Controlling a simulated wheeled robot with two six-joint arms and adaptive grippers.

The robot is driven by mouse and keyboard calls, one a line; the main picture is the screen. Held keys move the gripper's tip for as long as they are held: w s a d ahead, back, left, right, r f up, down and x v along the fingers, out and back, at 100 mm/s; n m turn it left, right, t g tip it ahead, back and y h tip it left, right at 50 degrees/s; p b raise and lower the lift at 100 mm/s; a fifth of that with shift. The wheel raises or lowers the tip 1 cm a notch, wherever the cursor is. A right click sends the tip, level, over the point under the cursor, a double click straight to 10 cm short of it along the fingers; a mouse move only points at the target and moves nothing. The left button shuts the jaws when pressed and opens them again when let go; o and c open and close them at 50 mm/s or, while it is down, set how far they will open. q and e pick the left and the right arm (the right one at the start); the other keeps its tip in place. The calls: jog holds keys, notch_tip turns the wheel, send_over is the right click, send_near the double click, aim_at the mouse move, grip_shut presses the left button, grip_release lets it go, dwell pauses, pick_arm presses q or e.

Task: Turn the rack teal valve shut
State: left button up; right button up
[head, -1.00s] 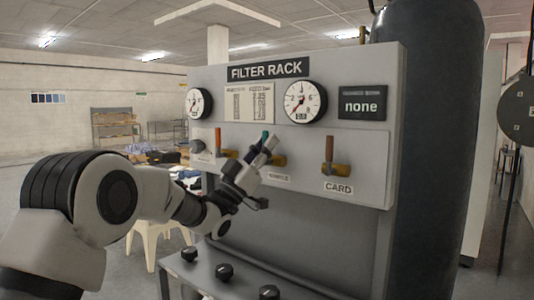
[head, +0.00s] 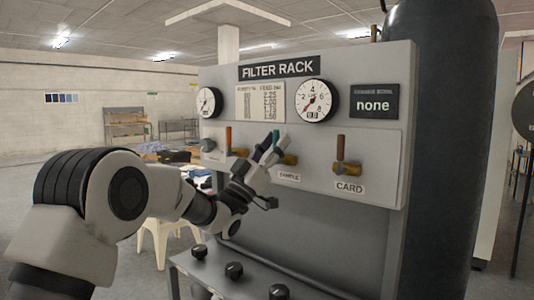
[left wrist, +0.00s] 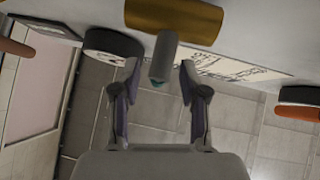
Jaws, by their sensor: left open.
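The teal valve is the middle one on the filter rack panel, above the SAMPLE label. Its teal handle (head: 276,137) points up from a brass body (head: 289,159). In the left wrist view the handle (left wrist: 163,60) shows as a grey-looking bar with a bit of teal at its end, below the brass body (left wrist: 176,18). My left gripper (head: 267,150) is open at the handle. In the left wrist view its two fingers (left wrist: 160,75) stand on either side of the handle, with gaps visible on both sides. My right gripper is not in view.
Brown-handled valves flank it: one on the left (head: 229,136) and one above the CARD label (head: 340,147). Two gauges, the right one (head: 316,100) larger, sit above. Black knobs (head: 234,270) stand on a ledge below. A dark tank (head: 440,140) stands at the right.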

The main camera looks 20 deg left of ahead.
pick_arm(q)
jog(key=v, duration=1.1)
jog(key=shift+s+a, duration=0.15)
jog(key=shift+f, duration=0.1)
